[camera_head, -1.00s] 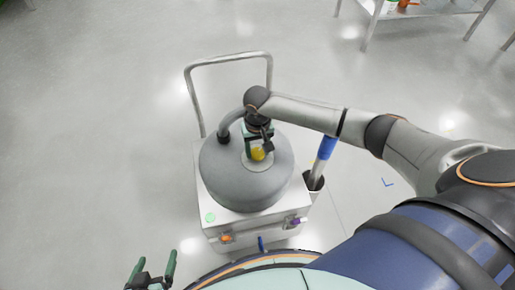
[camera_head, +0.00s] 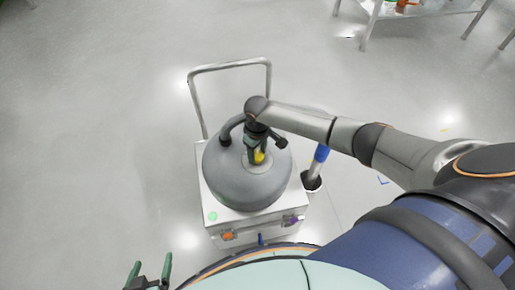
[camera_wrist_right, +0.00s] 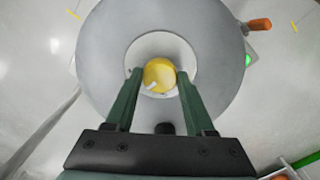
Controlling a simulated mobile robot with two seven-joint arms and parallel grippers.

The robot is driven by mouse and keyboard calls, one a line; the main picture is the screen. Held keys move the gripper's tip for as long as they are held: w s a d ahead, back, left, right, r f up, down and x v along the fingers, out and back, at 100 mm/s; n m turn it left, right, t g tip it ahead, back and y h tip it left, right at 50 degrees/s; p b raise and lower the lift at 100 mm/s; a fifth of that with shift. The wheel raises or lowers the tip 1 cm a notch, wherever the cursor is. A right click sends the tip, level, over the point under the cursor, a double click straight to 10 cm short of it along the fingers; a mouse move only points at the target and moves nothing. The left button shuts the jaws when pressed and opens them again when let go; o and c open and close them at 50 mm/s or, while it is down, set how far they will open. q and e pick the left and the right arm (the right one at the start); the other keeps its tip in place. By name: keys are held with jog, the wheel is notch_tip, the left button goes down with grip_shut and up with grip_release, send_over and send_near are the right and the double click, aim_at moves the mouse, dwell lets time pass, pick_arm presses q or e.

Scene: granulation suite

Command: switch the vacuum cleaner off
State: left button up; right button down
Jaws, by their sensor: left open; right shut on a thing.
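The vacuum cleaner has a grey domed drum (camera_head: 225,180) on a white box-shaped cart. A yellow round knob (camera_head: 259,157) sits in a pale disc on top of the drum. It also shows in the right wrist view (camera_wrist_right: 159,75), with a white mark toward the lower left. My right gripper (camera_head: 257,154) comes down from above and is shut on the knob, one green finger on each side. A green light (camera_head: 212,216) shows on the cart's front left corner. My left gripper (camera_head: 150,270) is open and empty at the bottom edge.
A metal push handle (camera_head: 230,66) rises behind. A blue-banded tube (camera_head: 322,153) stands in a holder at the right. Orange (camera_head: 228,236) and purple (camera_head: 291,220) parts are on the cart front. The floor at the left is clear.

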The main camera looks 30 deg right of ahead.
aim_at(257, 155)
jog(key=n+p, duration=0.1)
jog(key=n, duration=0.2)
jog(key=shift+r, duration=0.1)
jog(key=n, duration=0.2)
jog(key=shift+n+p, duration=0.3)
jog(key=shift+n, duration=0.1)
jog(key=n, duration=0.5)
jog(key=shift+n, duration=0.3)
jog(key=shift+c, duration=1.3)
grip_release()
notch_tip(257, 155, up, 12)
jog(key=p, duration=0.2)
jog(key=shift+r, duration=0.2)
jog(key=shift+a, duration=0.1)
